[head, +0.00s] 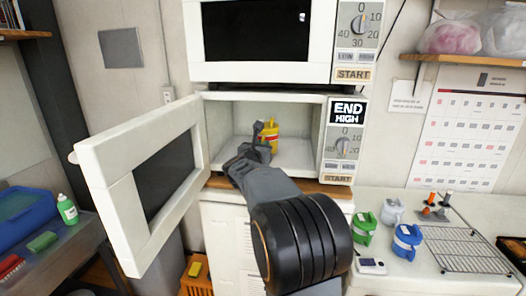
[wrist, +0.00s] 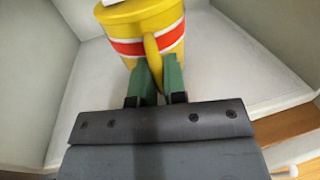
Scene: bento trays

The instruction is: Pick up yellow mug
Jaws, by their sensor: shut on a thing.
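The yellow mug (head: 271,132) has a red band edged in white. It stands inside the open lower microwave (head: 216,130), on or just above its floor; I cannot tell which. In the wrist view the mug (wrist: 172,22) is at the top, with its handle (wrist: 153,58) facing me. My gripper (wrist: 159,72) has green fingers, one on each side of the handle, and is shut on it. In the head view my gripper (head: 258,140) reaches into the microwave and hides part of the mug's left side.
The microwave door (head: 120,190) hangs open on the left. A second microwave (head: 205,72) sits directly above. The cavity walls are close on both sides.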

